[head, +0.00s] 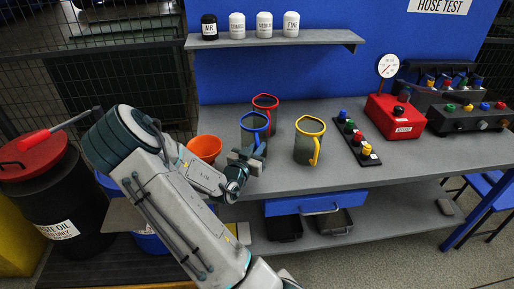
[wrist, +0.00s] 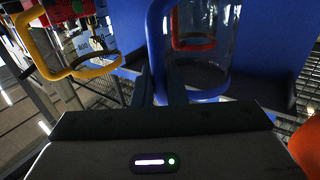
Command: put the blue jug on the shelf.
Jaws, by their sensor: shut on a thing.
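The blue jug (head: 254,124), clear grey with a blue rim and handle, is over the grey counter at the left of the head view. My gripper (head: 245,160) is at its near side, shut on its blue handle, which fills the middle of the wrist view (wrist: 155,45). The gripper hides the jug's lower part, so I cannot tell whether its base touches the counter. The grey wall shelf (head: 330,37) is above the counter on the blue back panel. Its right part is bare.
Several labelled jars, such as the black one (head: 209,28), stand on the shelf's left part. A red jug (head: 265,102) is behind the blue one, a yellow jug (head: 309,127) to its right. An orange bowl (head: 204,147) is left. A button strip (head: 357,139) and red box (head: 396,117) are right.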

